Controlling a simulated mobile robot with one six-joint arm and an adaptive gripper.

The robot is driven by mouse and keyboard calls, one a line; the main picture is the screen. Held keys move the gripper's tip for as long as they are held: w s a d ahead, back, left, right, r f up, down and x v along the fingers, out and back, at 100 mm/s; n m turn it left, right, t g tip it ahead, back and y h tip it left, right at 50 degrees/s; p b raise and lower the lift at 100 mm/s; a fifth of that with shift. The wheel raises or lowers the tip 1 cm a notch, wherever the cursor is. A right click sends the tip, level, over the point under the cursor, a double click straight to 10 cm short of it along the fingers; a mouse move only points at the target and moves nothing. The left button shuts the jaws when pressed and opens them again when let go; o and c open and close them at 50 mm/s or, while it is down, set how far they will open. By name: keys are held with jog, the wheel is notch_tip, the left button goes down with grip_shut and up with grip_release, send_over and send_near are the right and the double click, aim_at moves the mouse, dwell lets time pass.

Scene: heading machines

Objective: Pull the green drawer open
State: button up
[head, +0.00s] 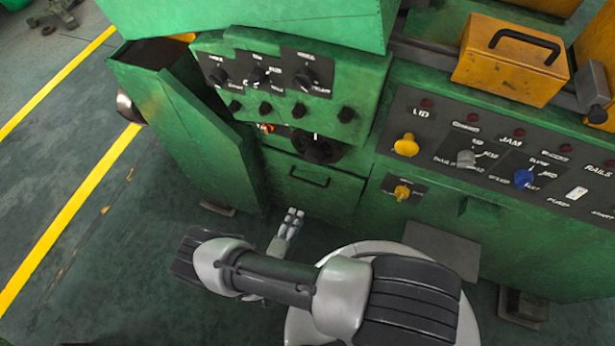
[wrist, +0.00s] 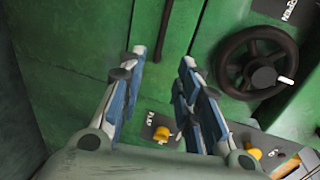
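The green drawer (head: 290,195) is in the front of the green machine, with a dark bar handle (head: 310,181) across its face. It looks shut. My gripper (head: 293,213) is in front of and just below the drawer in the head view. In the wrist view my gripper (wrist: 163,57) is open, with its two blue-grey fingers apart and nothing between them. The handle (wrist: 166,28) shows there as an upright dark bar, beyond the fingertips and roughly in line with the gap. I cannot tell how far off it is.
A black handwheel (head: 316,148) sits just above the drawer. A control panel with a yellow knob (head: 402,192) is to the right. The floor (head: 70,180) farther left is clear.

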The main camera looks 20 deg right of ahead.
aim_at(313, 183)
jog(key=b+x, duration=0.3)
jog(key=x, duration=1.4)
jog(key=shift+d+b, duration=0.25)
jog(key=shift+b, duration=0.05)
jog(key=shift+c, duration=0.6)
grip_shut()
